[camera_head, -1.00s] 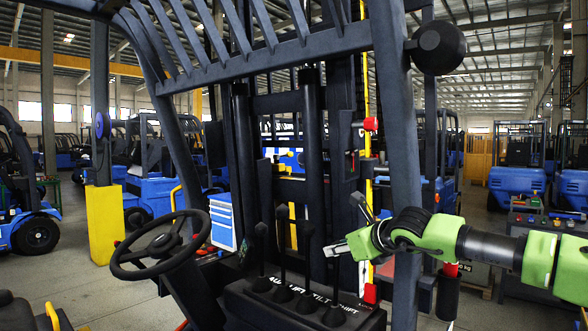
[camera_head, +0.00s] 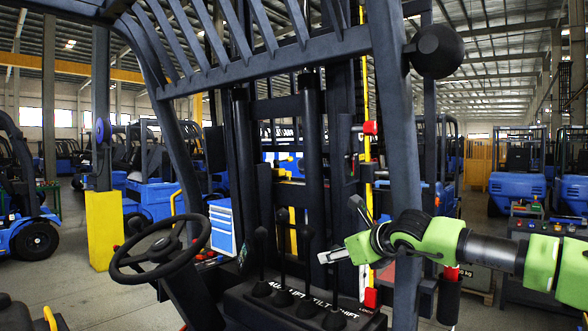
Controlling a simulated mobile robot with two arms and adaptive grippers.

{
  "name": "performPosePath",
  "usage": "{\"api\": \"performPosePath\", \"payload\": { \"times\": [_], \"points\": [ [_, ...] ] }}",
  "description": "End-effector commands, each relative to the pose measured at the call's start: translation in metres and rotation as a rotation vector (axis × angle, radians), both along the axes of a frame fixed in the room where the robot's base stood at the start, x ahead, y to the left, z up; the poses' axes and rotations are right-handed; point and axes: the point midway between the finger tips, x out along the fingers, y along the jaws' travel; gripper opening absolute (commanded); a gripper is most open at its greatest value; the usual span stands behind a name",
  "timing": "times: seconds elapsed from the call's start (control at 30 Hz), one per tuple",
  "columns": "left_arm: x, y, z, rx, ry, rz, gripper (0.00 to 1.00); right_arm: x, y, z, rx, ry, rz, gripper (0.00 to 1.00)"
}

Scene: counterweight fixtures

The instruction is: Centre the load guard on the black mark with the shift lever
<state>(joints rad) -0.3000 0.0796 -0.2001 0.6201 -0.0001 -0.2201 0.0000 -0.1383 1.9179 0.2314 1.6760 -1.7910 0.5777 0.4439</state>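The control console (camera_head: 300,312) carries several upright black levers, with white lettering reading AUX, LIFT, TILT, SHIFT. The shift lever (camera_head: 308,236) appears to be the rightmost one, with a dark knob. My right gripper (camera_head: 337,229) is open, its fingers spread wide, pointing left beside that knob. It looks empty, and I cannot tell whether it touches the lever. Dark bars behind the mast (camera_head: 312,150) may belong to the load guard, but I cannot single it out. I cannot make out the black mark. My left gripper is not in view.
A steering wheel (camera_head: 160,245) stands left of the levers. A thick dark pillar (camera_head: 395,130) rises close to my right arm. Overhead guard bars (camera_head: 260,50) cross the top. A red knob (camera_head: 370,128) sits by a yellow upright. Other blue trucks stand behind.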

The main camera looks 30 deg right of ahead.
Motion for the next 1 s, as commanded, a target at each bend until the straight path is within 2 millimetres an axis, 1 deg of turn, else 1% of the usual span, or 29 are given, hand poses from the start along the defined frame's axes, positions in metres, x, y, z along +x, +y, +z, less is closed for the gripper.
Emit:
{"api": "performPosePath", "payload": {
  "times": [0.07,0.17,0.27,0.3,0.6,0.7,0.83,1.0],
  "points": [
    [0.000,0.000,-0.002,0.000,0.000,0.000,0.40,-0.002,0.000,0.001,0.001,-0.003,0.000,0.47],
    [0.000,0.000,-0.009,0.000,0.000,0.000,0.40,-0.012,0.002,0.006,0.004,-0.008,0.000,0.47],
    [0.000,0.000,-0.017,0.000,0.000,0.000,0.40,-0.025,0.005,0.011,0.003,-0.009,0.003,0.47],
    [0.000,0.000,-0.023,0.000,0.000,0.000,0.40,-0.030,0.005,0.013,0.003,-0.010,0.000,0.47],
    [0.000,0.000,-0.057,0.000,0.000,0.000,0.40,-0.071,0.012,0.030,-0.001,-0.007,0.002,0.47],
    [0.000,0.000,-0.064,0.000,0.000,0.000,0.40,-0.082,0.013,0.036,0.000,-0.005,0.001,0.47],
    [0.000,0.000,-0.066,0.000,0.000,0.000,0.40,-0.089,0.014,0.041,-0.001,-0.002,0.002,0.47],
    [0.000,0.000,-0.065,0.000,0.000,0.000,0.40,-0.090,0.014,0.043,0.000,0.000,0.001,0.47]
  ]
}}
